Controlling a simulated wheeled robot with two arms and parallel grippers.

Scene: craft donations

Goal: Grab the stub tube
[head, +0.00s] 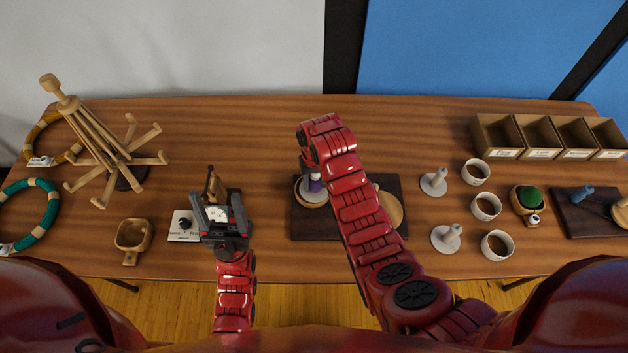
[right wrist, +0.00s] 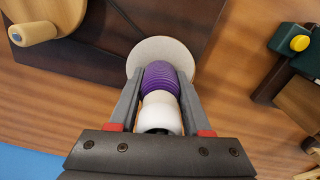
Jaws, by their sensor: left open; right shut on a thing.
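A short white tube with a purple ribbed band (right wrist: 160,77), apparently the stub tube, is between the fingers of my right gripper (right wrist: 159,80) in the right wrist view. The fingers are shut on it. A pale round disc (right wrist: 178,52) shows just beyond the purple end; I cannot tell whether they touch. In the head view the purple part (head: 315,185) shows beside my right arm, which hides most of the gripper.
A dark board (head: 300,224) with a round wooden piece (head: 390,208) lies under my right arm. Two white pegged stands (head: 434,182), several white cups (head: 486,206) and a divided wooden box (head: 497,138) are at right. A wooden rack (head: 120,160) stands at left.

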